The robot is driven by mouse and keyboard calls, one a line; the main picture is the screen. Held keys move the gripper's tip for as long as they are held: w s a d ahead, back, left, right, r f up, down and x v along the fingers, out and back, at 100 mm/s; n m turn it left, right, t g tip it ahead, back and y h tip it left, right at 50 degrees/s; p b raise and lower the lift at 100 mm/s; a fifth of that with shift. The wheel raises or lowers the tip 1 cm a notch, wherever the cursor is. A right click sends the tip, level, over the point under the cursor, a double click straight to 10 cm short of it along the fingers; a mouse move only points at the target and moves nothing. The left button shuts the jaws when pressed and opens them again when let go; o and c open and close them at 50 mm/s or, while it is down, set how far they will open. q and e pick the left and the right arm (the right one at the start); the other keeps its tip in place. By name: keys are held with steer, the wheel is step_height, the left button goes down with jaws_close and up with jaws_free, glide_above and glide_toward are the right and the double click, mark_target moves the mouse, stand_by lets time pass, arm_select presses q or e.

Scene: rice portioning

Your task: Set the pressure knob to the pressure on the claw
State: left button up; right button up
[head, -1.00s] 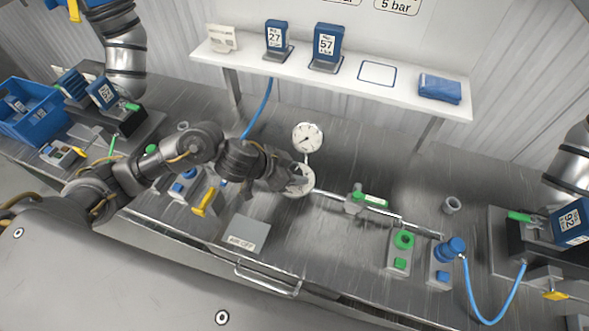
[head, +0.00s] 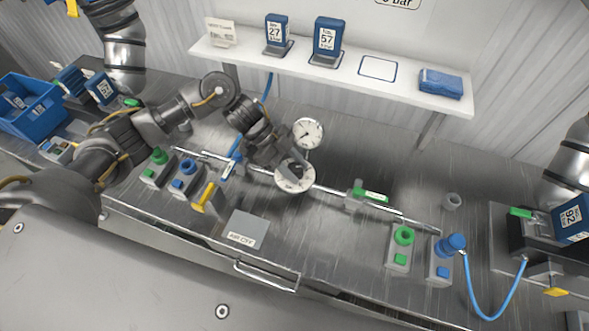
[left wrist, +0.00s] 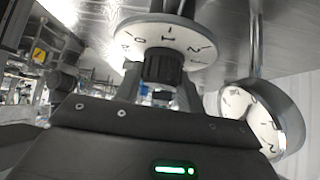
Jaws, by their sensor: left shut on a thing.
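The pressure knob is a dark ribbed knob (left wrist: 163,67) on a round white numbered dial (head: 291,185). The dial also shows in the left wrist view (left wrist: 200,48), with marks such as 0, 1 and 2. My left gripper (head: 293,170) comes down over the dial and is shut on the knob. A round white pressure gauge (head: 308,133) stands just behind the dial, and it shows at the right of the left wrist view (left wrist: 252,118). The claw's pressure label is not clearly identifiable. My right gripper is not in view.
A metal pipe (head: 330,192) runs from the dial to a green-handled valve (head: 369,194). Green and blue fittings stand at the front left and right. A grey plate (head: 247,230) lies in front. A white shelf (head: 350,75) with blue devices is behind.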

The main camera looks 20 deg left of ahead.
arm_select(q)
steer(key=m+g+b, duration=0.2)
steer(key=m, duration=0.1)
steer(key=shift+w+f+y, duration=0.1)
steer(key=shift+y, duration=0.3)
steer(key=shift+m+g+y+b, duration=0.3)
steer(key=shift+m+g+b, duration=0.45)
steer(key=shift+m, duration=0.55)
steer(key=o, duration=1)
steer(key=shift+c, duration=0.2)
